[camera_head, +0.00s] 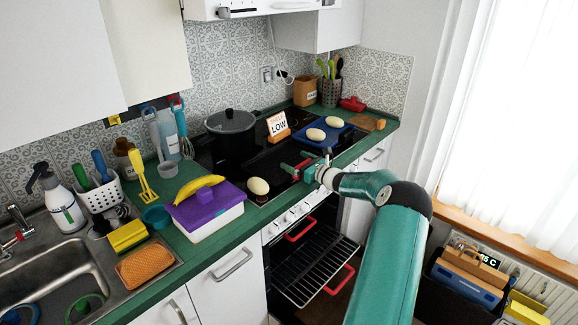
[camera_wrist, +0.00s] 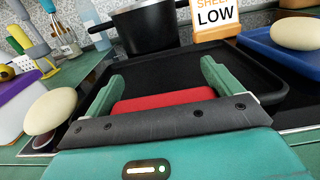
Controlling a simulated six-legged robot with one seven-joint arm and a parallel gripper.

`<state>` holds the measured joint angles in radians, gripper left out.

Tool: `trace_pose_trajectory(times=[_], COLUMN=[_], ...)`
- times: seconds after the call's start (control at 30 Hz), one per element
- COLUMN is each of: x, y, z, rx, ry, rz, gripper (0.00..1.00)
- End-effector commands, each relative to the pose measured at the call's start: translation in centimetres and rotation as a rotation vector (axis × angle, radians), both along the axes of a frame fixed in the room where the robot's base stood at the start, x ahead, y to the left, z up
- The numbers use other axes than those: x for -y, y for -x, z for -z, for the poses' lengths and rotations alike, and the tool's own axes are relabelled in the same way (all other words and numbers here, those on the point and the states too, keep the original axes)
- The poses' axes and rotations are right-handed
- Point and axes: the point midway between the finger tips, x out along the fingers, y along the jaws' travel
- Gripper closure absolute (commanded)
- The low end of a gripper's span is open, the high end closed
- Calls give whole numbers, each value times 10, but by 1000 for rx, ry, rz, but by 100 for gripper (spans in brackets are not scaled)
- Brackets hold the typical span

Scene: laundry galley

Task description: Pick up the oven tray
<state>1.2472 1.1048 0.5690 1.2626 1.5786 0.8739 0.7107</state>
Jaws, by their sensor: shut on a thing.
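The black oven tray (camera_wrist: 185,62) lies on the black hob behind the counter's front edge, its raised rim showing in the wrist view. It also shows in the head view (camera_head: 266,163), dark against the hob and partly hidden by my gripper. A red grip (camera_wrist: 165,99) is on its near edge. My gripper (camera_head: 300,169) is at that near edge, shut on the red grip, with its green fingers on either side of it in the wrist view (camera_wrist: 160,82). I cannot tell whether the tray is lifted.
The oven door is open below, with a wire rack (camera_head: 310,270) out. A black pot (camera_head: 232,135) stands behind left; a "LOW" sign (camera_head: 279,126) stands at the back. A blue tray (camera_head: 325,139) holds cream ovals. Another oval (camera_head: 258,186) and a purple-lidded box (camera_head: 207,208) are left.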

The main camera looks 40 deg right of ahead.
Motion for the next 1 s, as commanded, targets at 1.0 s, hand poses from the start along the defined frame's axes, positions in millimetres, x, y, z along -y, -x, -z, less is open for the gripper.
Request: trace_pose_trajectory(times=[1.0], x=[-38], y=[80], z=[-109], rx=[-1], ry=[2], rz=[1], gripper=[43])
